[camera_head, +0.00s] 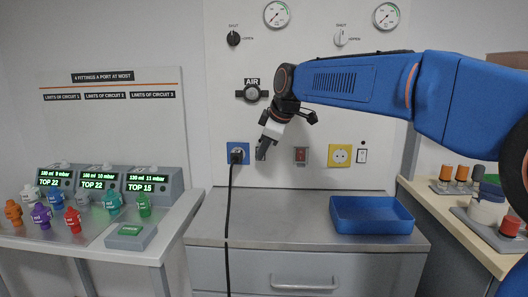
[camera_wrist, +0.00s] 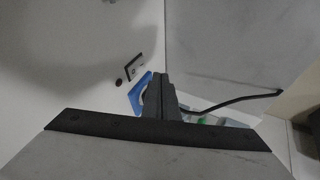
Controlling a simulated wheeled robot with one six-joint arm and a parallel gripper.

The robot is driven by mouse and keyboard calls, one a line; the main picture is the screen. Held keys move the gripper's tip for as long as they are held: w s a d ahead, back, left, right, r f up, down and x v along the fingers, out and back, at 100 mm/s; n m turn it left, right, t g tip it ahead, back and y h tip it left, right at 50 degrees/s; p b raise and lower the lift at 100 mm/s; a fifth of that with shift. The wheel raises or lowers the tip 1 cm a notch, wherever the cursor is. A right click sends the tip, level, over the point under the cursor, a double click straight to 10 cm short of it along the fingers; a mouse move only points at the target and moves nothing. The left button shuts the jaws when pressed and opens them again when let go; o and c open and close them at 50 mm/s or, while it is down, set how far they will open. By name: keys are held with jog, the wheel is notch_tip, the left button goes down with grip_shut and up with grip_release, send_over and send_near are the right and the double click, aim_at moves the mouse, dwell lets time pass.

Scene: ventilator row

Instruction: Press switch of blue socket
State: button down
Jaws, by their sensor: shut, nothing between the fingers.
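The blue socket (camera_head: 231,146) is on the wall panel at the left, with a black plug in it and a black cable hanging down. My gripper (camera_head: 261,154) is shut and empty, pointing down in front of the panel, between the blue socket and the red switch in the picture. Its distance from the panel is unclear. In the wrist view the blue socket (camera_wrist: 136,97) is partly hidden behind my shut fingers (camera_wrist: 160,92). The red switch is not visible there.
A yellow socket (camera_head: 339,155) and a white switch (camera_head: 362,156) are further right. A blue tray (camera_head: 371,228) stands on the grey counter (camera_head: 280,225). The cable (camera_head: 228,210) runs down over the counter's front.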

jog(key=v, duration=1)
jog(key=shift+s, duration=0.1)
